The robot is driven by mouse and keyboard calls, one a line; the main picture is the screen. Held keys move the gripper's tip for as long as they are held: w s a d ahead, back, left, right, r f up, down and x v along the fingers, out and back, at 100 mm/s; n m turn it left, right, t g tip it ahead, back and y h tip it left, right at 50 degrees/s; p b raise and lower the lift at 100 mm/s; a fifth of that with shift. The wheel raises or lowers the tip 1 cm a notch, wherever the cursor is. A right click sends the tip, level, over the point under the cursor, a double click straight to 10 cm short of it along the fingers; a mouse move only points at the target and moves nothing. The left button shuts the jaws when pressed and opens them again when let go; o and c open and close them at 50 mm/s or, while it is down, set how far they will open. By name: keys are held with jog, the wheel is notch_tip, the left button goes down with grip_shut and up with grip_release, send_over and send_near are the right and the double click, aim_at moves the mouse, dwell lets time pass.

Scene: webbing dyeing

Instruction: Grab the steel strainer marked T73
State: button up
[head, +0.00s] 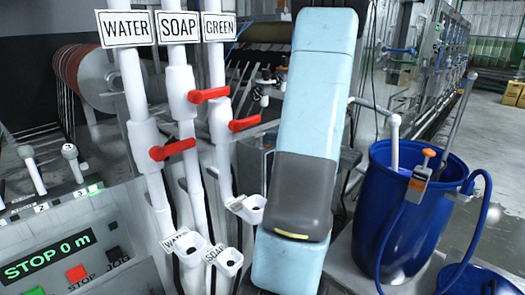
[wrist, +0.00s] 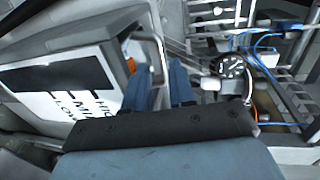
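I cannot make out a steel strainer marked T73 in either view. My gripper (wrist: 161,75) shows in the wrist view as two blue fingers with a narrow gap between them. It is slightly open, and I see nothing held in the gap. Grey metal parts lie beyond the fingertips. In the head view my light blue and grey arm stands in the middle and hides what is behind it; my gripper is not seen there.
White pipes with red valve handles (head: 173,149) stand left under WATER, SOAP and GREEN signs (head: 179,28). A control panel (head: 55,260) is lower left. A blue barrel (head: 370,210) with a hose stands right. The wrist view shows a HIGH-MID-LOW box (wrist: 60,110) and a round dial (wrist: 231,67).

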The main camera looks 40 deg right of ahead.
aim_at(260, 136)
jog(key=shift+x, duration=2.85)
jog(key=shift+a, duration=0.1)
grip_shut()
